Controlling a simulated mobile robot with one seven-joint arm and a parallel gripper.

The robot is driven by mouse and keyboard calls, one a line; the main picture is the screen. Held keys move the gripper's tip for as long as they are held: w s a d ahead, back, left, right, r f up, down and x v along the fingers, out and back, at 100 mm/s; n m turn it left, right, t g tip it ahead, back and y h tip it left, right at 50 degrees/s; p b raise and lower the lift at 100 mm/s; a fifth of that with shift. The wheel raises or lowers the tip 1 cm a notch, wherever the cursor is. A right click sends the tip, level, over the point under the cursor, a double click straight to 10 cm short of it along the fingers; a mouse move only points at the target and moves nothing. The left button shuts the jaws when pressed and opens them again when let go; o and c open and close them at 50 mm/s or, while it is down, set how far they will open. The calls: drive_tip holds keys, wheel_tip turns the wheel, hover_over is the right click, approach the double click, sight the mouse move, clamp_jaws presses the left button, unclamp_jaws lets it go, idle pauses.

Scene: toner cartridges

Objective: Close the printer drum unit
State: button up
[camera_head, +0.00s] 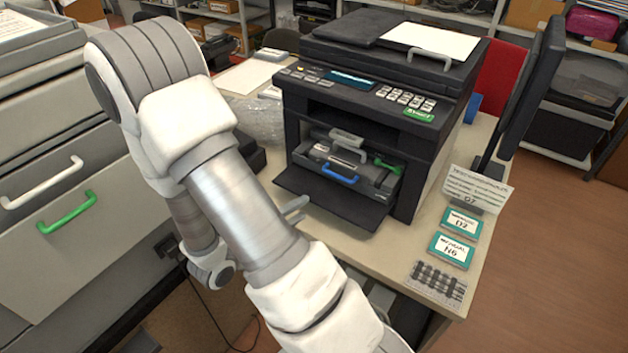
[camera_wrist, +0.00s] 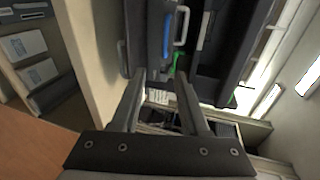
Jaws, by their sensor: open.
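The black printer (camera_head: 385,105) stands on the desk with its front flap (camera_head: 325,203) folded down. Inside the front opening, the drum unit (camera_head: 350,165) sticks partly out over the flap. It has a blue handle (camera_head: 340,175), a grey handle (camera_head: 346,138) and a green lever (camera_head: 388,165). The blue handle (camera_wrist: 166,35) and the green lever (camera_wrist: 177,62) also show in the wrist view. My gripper (camera_wrist: 160,76) is open and empty, its fingers pointing towards the printer front. In the head view, my arm hides most of it; a fingertip shows just left of the flap.
A grey drawer cabinet (camera_head: 65,180) stands left of the desk. A monitor (camera_head: 530,95), a card sign (camera_head: 478,188) and teal-edged labels (camera_head: 453,249) are on the right of the printer. Crumpled clear plastic (camera_head: 255,122) lies to its left.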

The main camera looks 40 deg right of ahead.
sight(334, 176)
drive_tip(key=shift+n+t, duration=0.5)
drive_tip(key=shift+t, duration=0.1)
drive_tip(key=x, duration=0.5)
drive_tip(key=b+x, duration=0.1)
drive_tip(key=x, duration=0.5)
drive_tip(key=w+x, duration=0.1)
drive_tip(key=x, duration=0.4)
drive_tip(key=shift+w+d+r, duration=0.1)
drive_tip(key=shift+d+r, duration=0.1)
drive_tip(key=shift+d, duration=0.1)
clamp_jaws()
